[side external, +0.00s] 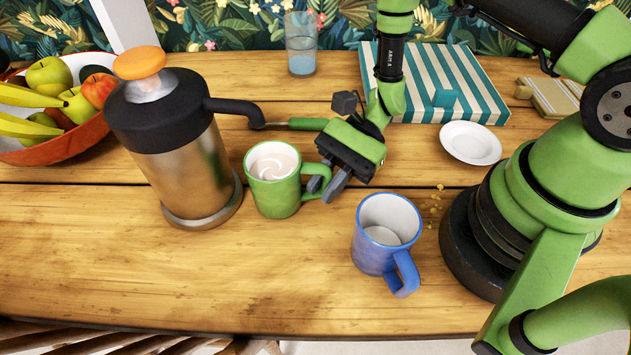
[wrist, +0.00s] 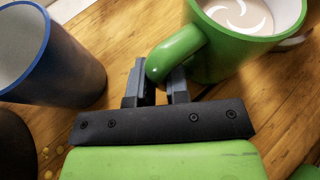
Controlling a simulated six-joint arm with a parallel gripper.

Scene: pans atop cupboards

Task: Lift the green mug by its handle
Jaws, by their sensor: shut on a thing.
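The green mug (side external: 276,186) stands upright on the wooden table and holds a pale creamy drink with a white swirl. Its handle points right, toward my gripper (side external: 331,184). In the wrist view the green mug (wrist: 236,55) is at the upper right, and its handle (wrist: 176,52) comes down between the fingers of my gripper (wrist: 159,84). The jaws are shut on the handle. The mug's base appears to rest on the table; I cannot make out any gap under it.
A blue mug (side external: 371,250) stands to the front right, its handle toward the front. A steel coffee press (side external: 185,170) stands close on the left. The front table is clear.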

